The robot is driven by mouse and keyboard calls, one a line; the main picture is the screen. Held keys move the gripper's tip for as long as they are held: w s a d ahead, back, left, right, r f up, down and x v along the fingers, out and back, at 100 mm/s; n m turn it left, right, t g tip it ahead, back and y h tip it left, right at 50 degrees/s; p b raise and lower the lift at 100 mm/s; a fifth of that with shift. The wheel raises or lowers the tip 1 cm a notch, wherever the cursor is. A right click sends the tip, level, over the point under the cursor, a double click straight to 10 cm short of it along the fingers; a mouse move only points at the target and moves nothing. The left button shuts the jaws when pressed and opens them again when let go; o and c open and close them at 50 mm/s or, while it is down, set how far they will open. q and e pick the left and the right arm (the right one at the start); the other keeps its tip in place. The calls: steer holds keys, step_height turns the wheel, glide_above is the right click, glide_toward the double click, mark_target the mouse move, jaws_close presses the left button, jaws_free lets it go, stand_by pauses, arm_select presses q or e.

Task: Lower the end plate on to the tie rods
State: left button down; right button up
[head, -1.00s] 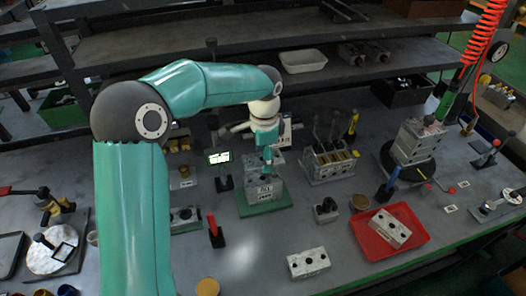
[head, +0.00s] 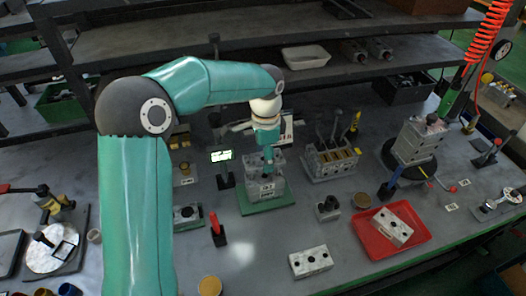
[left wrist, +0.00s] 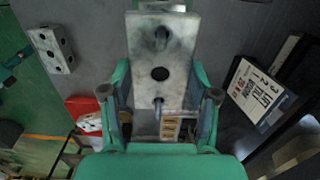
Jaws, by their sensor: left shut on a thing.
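The end plate (left wrist: 160,72), a pale grey block with a row of dark holes, is between the fingers of my left gripper (left wrist: 163,95) in the left wrist view. The gripper is shut on it. In the head view my left gripper (head: 268,157) points down at the valve stack (head: 264,187) on its green base (head: 266,207). The gripper and arm partly cover the top of the stack there. The tie rods are not clear, and I cannot tell whether they sit in the plate's holes. My right gripper is not in view.
Right of the stack stands a lever valve block (head: 331,160). A small lit display (head: 221,156) stands to its left. A red tray (head: 377,246) holds a grey block, and another block (head: 310,261) lies in front. A red-handled tool (head: 216,229) stands front left.

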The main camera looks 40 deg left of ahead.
arm_select(q)
steer(key=shift+a+r, duration=0.15)
steer(key=shift+r, duration=0.15)
stand_by(0.6)
steer(key=shift+d, duration=0.25)
stand_by(0.6)
steer(key=shift+f+b, duration=0.4)
